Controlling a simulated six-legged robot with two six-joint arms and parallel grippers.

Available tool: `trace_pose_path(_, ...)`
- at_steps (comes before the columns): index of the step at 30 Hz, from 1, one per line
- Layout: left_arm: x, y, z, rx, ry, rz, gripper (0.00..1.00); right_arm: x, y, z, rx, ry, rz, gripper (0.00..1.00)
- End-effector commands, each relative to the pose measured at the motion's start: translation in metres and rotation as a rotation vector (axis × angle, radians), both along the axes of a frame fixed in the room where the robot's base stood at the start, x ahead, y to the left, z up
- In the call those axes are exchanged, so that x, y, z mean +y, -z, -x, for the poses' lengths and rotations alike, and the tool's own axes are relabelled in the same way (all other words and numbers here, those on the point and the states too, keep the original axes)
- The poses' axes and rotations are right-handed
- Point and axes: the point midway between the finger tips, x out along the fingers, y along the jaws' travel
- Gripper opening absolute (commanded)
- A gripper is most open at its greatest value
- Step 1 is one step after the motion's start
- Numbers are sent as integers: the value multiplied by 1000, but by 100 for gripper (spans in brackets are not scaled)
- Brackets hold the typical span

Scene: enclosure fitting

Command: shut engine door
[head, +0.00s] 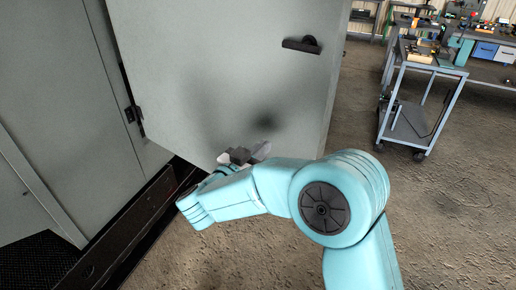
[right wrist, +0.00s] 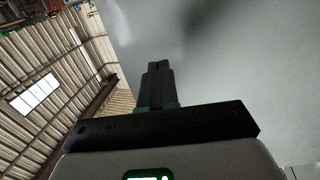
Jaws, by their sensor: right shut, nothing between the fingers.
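The engine door (head: 225,70) is a large grey panel standing open, hinged on its left side, with a dark handle (head: 302,45) near its upper right. My right gripper (head: 238,156) is at the lower part of the door, in front of its face. Its fingers are shut and empty. In the right wrist view, the shut fingers (right wrist: 157,72) point toward the grey door face (right wrist: 235,60), which fills the right side. I cannot tell whether they touch it. My left gripper is not in view.
The grey enclosure wall (head: 60,90) stands at the left, with a dark hinge (head: 133,114) and a dark base rail (head: 125,225) below. A wheeled cart (head: 422,72) with tools stands at the upper right, before workbenches. The brown floor (head: 450,210) at the right is clear.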

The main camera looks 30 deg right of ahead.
Motion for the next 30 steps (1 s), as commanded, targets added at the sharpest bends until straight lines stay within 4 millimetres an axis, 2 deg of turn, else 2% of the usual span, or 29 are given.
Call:
trace_pose_path(1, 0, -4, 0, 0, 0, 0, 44, -12, -2, -5, -1, 5, 0, 0)
trace_pose_path(6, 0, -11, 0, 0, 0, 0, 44, -47, -2, -22, 0, 5, 0, 0)
trace_pose_path(13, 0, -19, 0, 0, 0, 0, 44, -80, -1, -41, 1, 5, 0, 0)
trace_pose_path(19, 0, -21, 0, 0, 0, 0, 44, -90, -1, -49, -1, 2, 0, 0)
trace_pose_path(30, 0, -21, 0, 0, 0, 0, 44, -90, 0, -49, 0, 1, 0, 0)
